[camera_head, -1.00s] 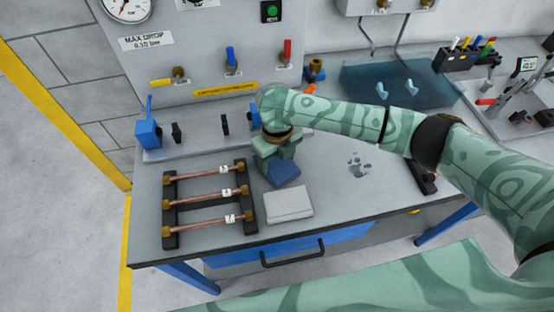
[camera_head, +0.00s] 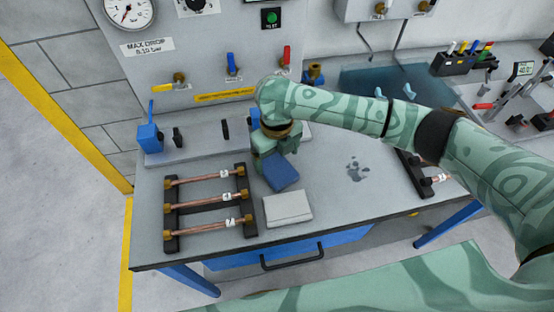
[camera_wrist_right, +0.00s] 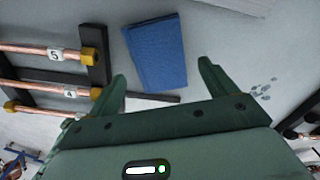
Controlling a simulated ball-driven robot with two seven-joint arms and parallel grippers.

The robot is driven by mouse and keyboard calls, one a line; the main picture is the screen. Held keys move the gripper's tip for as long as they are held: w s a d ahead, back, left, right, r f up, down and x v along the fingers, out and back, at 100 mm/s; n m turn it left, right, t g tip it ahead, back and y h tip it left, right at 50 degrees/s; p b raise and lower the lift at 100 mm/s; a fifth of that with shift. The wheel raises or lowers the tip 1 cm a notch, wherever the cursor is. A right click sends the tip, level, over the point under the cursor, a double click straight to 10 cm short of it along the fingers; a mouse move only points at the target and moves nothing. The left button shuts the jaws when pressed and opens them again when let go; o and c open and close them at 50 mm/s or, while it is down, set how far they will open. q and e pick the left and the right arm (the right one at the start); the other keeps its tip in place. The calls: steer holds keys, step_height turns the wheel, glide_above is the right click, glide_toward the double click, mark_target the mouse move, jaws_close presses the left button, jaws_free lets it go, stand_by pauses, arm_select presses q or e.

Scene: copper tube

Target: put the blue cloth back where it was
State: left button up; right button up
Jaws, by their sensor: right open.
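The blue cloth (camera_head: 280,172) lies folded flat on the bench, between the copper tube rack and the bare bench to the right. It also shows in the right wrist view (camera_wrist_right: 156,52), ahead of the fingertips. My right gripper (camera_head: 272,155) is just behind the cloth in the head view. In the right wrist view its two fingers (camera_wrist_right: 162,82) are spread apart with nothing between them, and the cloth looks clear of both. My left gripper is not in view.
The rack (camera_head: 170,215) with several copper tubes stands to the left. Dark wet spots (camera_head: 357,170) mark the bench to the right. Another rack (camera_head: 412,172) is partly behind my right arm.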

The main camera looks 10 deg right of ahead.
mark_target(277, 167)
step_height(277, 167, up, 8)
steer(key=p, duration=0.2)
steer(key=shift+r, duration=0.2)
stand_by(0.3)
